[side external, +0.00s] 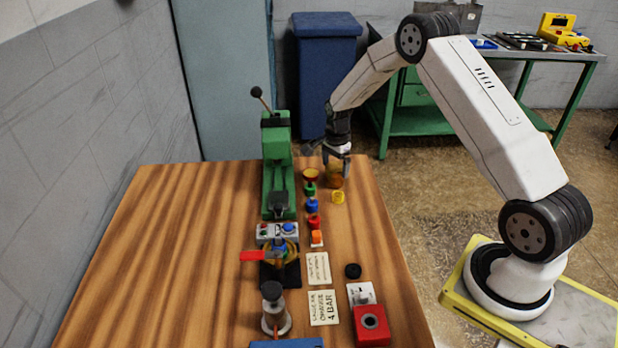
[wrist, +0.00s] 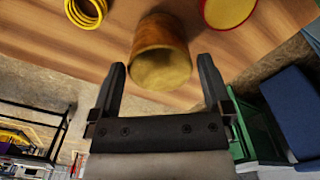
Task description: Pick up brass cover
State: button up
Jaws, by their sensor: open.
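The brass cover (side external: 335,182) looks like a worn brass cylinder and is at the far right part of the wooden table, partly hidden by my gripper. In the wrist view the brass cover (wrist: 160,50) lies ahead, centred between the two fingers. My gripper (side external: 332,162) is just above and at the cover, pointing down. In the wrist view my gripper (wrist: 162,66) is open, with a visible gap between each finger and the cover. I cannot tell how far the fingertips reach down beside it.
A yellow coil (side external: 338,197) and a red-rimmed yellow round piece (side external: 310,174) are close to the cover. A green press (side external: 278,165) stands to the left. Several small coloured parts, including a blue one (side external: 312,206), line the table nearer. The table's right strip (side external: 365,220) is clear.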

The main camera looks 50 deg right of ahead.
aim_at(335, 166)
jog(key=shift+f, duration=1.8)
jog(key=c, duration=1.2)
